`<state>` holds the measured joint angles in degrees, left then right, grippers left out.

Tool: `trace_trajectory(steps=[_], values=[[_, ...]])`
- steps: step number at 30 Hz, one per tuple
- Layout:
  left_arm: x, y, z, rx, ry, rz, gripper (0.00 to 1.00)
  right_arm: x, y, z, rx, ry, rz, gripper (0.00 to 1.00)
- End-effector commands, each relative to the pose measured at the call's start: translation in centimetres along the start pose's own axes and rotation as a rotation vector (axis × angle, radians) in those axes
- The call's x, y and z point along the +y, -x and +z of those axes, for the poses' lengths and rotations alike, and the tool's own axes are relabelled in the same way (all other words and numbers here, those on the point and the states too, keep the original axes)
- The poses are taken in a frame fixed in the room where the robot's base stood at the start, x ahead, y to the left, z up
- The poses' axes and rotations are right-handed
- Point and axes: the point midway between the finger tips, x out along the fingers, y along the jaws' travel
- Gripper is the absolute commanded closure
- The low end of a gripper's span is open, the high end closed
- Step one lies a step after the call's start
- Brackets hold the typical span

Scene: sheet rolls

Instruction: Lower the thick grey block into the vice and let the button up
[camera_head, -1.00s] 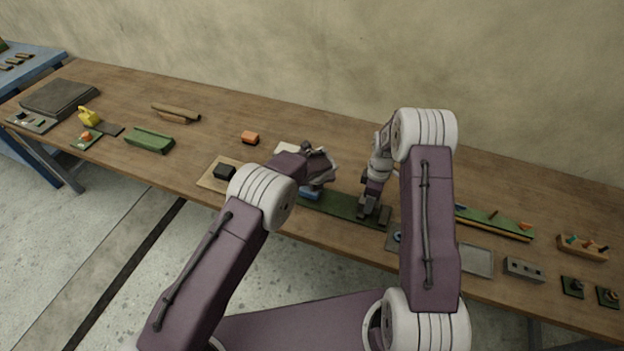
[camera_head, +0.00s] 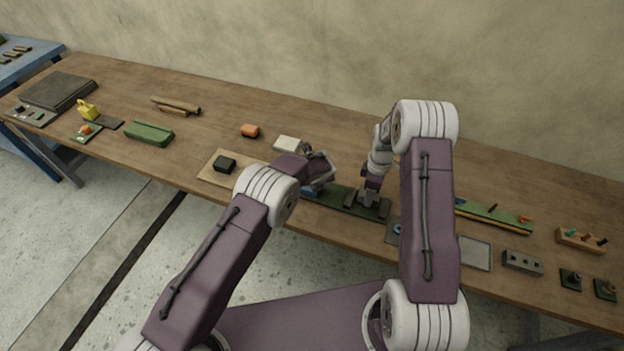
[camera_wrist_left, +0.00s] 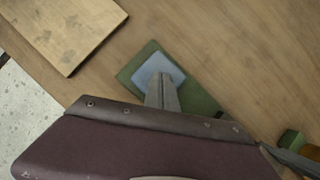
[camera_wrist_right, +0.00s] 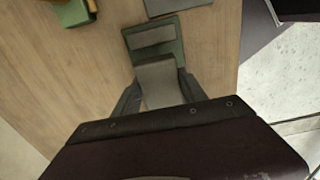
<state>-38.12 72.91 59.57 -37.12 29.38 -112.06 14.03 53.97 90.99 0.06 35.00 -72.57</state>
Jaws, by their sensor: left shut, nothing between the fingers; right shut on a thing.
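A long green base (camera_head: 340,200) lies near the table's front edge, with the blue button (camera_head: 311,192) at its left end. My left gripper (camera_wrist_left: 160,90) is shut and empty, its fingertips on the blue button pad (camera_wrist_left: 152,70) in the left wrist view. In the head view my left wrist partly hides it. My right gripper (camera_wrist_right: 158,90) is shut on the grey block (camera_wrist_right: 160,82). The green vice part (camera_wrist_right: 156,42) with a grey strip lies just beyond the block. In the head view my right gripper (camera_head: 367,200) is at the base's right end; block depth cannot be told.
A white pad (camera_head: 288,145) and an orange block (camera_head: 249,130) lie behind. A grey tray (camera_head: 475,253) and a grey holed block (camera_head: 522,262) are at the right. The table's back middle is clear.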

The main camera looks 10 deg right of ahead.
Motion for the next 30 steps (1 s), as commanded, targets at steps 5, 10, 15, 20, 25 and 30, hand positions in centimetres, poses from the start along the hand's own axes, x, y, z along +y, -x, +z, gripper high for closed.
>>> trace_trajectory(steps=[5,10,15,20,25,30], values=[[0.1,-0.2,-0.3,0.005,-0.001,0.003,1.0,0.0,-0.7,0.0,0.0,0.0,0.001,0.97],[0.1,-0.2,-0.3,0.006,-0.001,0.003,1.0,0.0,-1.4,0.0,0.0,0.0,0.0,0.97],[0.1,-0.2,-0.3,0.006,-0.001,0.004,1.0,0.0,-2.1,0.0,0.0,0.0,0.0,0.97],[0.1,-0.2,-0.4,0.007,-0.001,0.004,1.0,0.0,-2.7,0.0,0.0,0.0,0.0,0.97],[0.1,-0.2,-0.4,0.007,-0.001,0.004,1.0,0.0,-3.4,0.0,0.0,0.0,-0.001,0.97],[0.1,-0.2,-0.4,0.007,-0.001,0.004,1.0,0.0,-4.1,0.0,0.0,0.0,0.0,0.97]])
